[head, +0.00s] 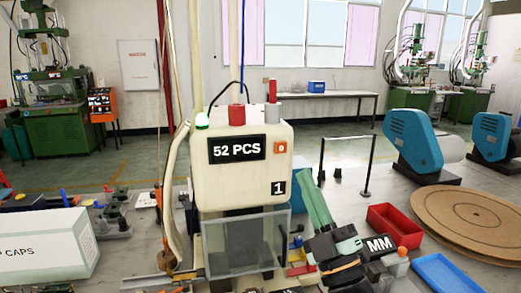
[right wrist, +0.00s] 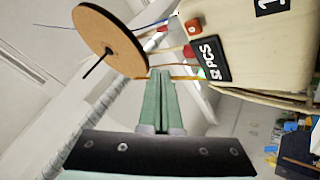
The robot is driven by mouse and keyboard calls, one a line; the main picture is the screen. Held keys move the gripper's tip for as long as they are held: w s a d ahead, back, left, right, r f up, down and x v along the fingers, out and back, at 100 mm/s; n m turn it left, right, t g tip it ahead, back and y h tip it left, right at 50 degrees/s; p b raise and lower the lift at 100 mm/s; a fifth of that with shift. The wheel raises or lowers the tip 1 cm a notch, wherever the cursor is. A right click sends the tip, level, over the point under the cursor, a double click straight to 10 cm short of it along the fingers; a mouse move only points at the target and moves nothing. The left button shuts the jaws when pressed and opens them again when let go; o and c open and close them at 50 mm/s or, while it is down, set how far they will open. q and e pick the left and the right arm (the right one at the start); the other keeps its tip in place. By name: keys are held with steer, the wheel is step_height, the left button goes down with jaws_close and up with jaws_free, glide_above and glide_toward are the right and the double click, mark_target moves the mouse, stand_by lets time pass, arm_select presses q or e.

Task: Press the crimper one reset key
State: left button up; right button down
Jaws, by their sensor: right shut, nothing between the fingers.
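Crimper one (head: 228,182) is a cream machine with a black "52 PCS" display and a "1" label, standing in the middle of the head view. Its reset key (head: 281,148) looks like the small orange-red square button right of the display; it also shows in the right wrist view (right wrist: 193,26). My right gripper (head: 307,176) has green fingers, shut and empty, just right of the crimper's front and lower than the key. In the right wrist view its fingertips (right wrist: 160,73) appear apart from the key. My left gripper is not in view.
A clear guard (head: 247,243) covers the crimper's lower front. A white box (head: 45,247) stands at left. A red bin (head: 393,226), a blue tray (head: 447,272) and brown discs (head: 470,215) lie at right. Cables hang left of the crimper.

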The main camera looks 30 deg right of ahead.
steer(key=shift+a+r+n+t, duration=0.2)
steer(key=shift+r+n+t, duration=0.1)
steer(key=shift+r, duration=0.35)
steer(key=shift+d, duration=0.1)
glide_toward(282, 143)
steer(key=shift+w+r+b, duration=0.15)
steer(key=shift+w+r, duration=0.35)
steer(key=shift+r, duration=0.3)
steer(key=shift+w+r+b, duration=0.15)
steer(key=shift+w+r, duration=0.3)
steer(key=shift+r, duration=0.35)
steer(key=shift+w+r+b, duration=0.15)
steer(key=shift+w+r, duration=0.35)
steer(key=shift+r, duration=0.3)
steer(key=shift+w, duration=0.4)
steer(key=shift+w+d, duration=0.1)
steer(key=shift+w, duration=0.4)
stand_by(0.7)
steer(key=shift+s, duration=0.1)
steer(key=shift+s+a, duration=0.25)
steer(key=shift+s, duration=0.55)
